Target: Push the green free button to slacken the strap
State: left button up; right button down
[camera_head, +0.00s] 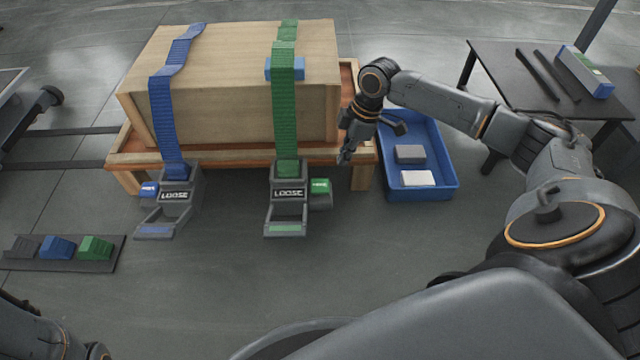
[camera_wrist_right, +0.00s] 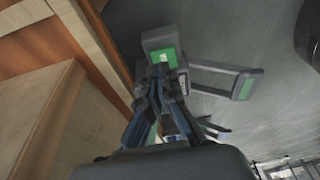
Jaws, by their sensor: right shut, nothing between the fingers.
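The green strap (camera_head: 284,100) runs over the wooden crate to a grey ratchet (camera_head: 288,193) labelled LOOSE, whose handle has a green pad. The green button (camera_head: 320,186) sits on a grey block at the ratchet's right side. My right gripper (camera_head: 345,158) is shut and empty, just above and to the right of the button. In the right wrist view the fingertips (camera_wrist_right: 160,78) overlap the lower edge of the green button (camera_wrist_right: 163,56); I cannot tell if they touch. My left gripper is out of view; only part of its arm shows at bottom left.
A blue strap (camera_head: 162,115) and ratchet (camera_head: 174,196) with a blue button (camera_head: 149,189) stand to the left. A blue bin (camera_head: 455,165) is on the floor at right, beside a dark table (camera_head: 510,85). A dark tray (camera_head: 20,265) with blocks lies at left.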

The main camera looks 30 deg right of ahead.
jog(key=shift+v, duration=1.8)
